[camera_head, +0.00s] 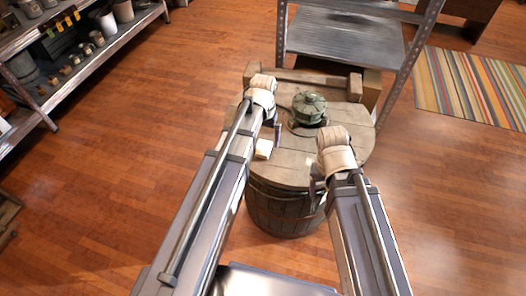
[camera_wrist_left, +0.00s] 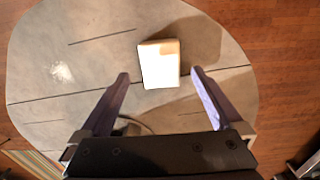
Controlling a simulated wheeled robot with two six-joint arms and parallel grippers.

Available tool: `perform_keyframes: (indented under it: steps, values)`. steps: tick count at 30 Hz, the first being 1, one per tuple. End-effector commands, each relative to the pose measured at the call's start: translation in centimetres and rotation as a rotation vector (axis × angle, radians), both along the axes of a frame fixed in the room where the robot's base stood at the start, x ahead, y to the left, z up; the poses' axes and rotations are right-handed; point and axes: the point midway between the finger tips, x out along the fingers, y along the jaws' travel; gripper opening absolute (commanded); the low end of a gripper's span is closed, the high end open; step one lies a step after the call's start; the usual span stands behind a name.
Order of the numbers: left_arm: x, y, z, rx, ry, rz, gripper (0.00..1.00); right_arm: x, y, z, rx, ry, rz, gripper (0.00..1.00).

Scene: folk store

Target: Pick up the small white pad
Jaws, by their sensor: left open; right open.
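The small white pad (camera_head: 264,149) lies on the round wooden barrel top (camera_head: 290,174), near its left edge. In the left wrist view the pad (camera_wrist_left: 159,65) is a pale block with a tan far edge, casting a shadow to its right. My left gripper (camera_head: 272,134) is above the barrel top by the pad. In the left wrist view its two dark fingers (camera_wrist_left: 160,77) are open and spread wider than the pad, with the pad centred between and beyond their tips, not gripped. My right gripper (camera_head: 315,187) is over the barrel's front right edge, open, with nothing seen in it.
A green lidded pot (camera_head: 309,108) stands on the barrel top behind the pad, between my arms. A wooden plank (camera_head: 306,78) runs along the barrel's back edge. A metal shelf (camera_head: 345,40) stands behind. A striped rug (camera_head: 468,88) lies at right.

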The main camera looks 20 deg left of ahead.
Motion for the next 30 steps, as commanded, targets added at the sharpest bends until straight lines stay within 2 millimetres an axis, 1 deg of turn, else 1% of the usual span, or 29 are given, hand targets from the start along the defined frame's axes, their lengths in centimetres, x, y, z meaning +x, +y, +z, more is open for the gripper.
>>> perform_keyframes:
  steps: [1, 7, 10, 17, 30]
  values:
    - [0.0, 0.1, -1.2, 0.0, 0.0, 0.0, 1.0, 0.0, 0.0, -1.2, 0.0, 0.0, 0.0, 0.74]
    - [0.0, 0.1, -3.6, 0.0, 0.0, 0.0, 1.0, 0.0, 0.0, -3.6, 0.0, 0.0, 0.0, 0.74]
    - [0.0, 0.1, -4.0, 0.0, 0.0, 0.0, 1.0, 0.0, 0.0, -4.0, 0.0, 0.0, 0.0, 0.74]
    - [0.0, 0.1, -3.8, 0.0, 0.0, 0.0, 1.0, 0.0, 0.0, -3.8, 0.0, 0.0, 0.0, 0.74]
    - [0.0, 0.1, -3.8, 0.0, 0.0, 0.0, 0.51, 0.0, 0.0, -3.8, 0.0, 0.0, 0.0, 0.74]
